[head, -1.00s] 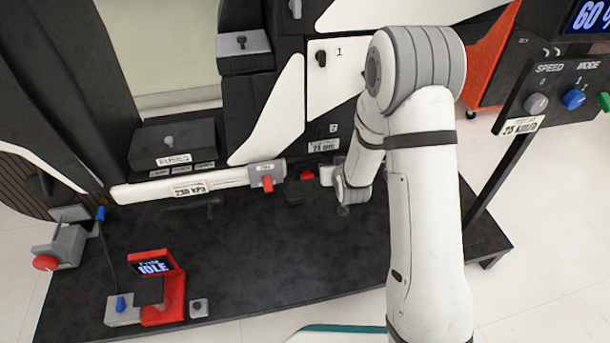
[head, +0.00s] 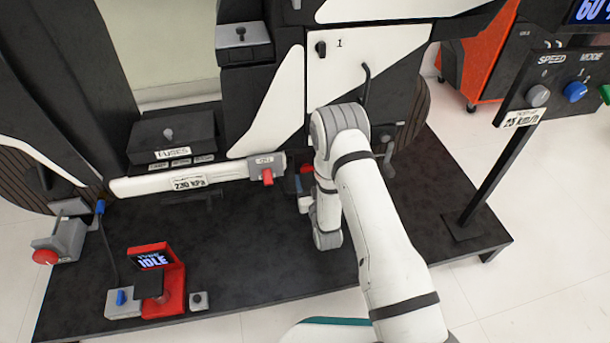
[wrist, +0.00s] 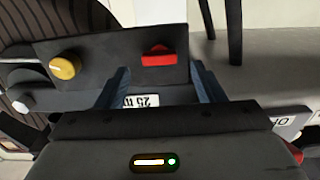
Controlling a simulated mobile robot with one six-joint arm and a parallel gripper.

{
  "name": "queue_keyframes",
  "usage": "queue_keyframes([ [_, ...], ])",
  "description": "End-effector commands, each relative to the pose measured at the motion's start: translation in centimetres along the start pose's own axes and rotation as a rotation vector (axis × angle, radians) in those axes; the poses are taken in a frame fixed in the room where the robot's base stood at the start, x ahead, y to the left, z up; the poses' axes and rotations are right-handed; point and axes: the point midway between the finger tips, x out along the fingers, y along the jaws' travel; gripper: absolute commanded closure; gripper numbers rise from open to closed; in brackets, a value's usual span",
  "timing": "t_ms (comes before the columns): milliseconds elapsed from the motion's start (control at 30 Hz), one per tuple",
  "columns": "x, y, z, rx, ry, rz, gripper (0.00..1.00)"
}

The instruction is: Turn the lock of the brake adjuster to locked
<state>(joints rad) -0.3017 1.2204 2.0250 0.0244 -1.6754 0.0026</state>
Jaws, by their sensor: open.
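In the wrist view, a dark panel carries a yellow round knob (wrist: 66,66) on the left and a red bar-shaped handle (wrist: 158,55) on the right. The red handle lies roughly level in that picture. I take this panel (wrist: 110,58) for the brake adjuster and the red handle for its lock, but no readable name confirms it.
A red stand reading "IDLE" (head: 172,290) is at front left. A post-mounted console (head: 560,90) stands right.

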Motion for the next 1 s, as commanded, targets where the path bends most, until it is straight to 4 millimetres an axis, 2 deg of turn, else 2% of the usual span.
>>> queue_keyframes([
  [33, 0.9, 0.0, 0.1, 0.0, 0.005, 0.0, 0.38],
  [200, 2.9, 0.0, 0.1, 0.0, 0.001, 0.0, 0.38],
  [567, 3.5, -0.1, -0.1, 0.001, -0.001, -0.001, 0.38],
  [1000, 3.5, -0.1, -0.1, 0.001, -0.001, -0.002, 0.73],
])
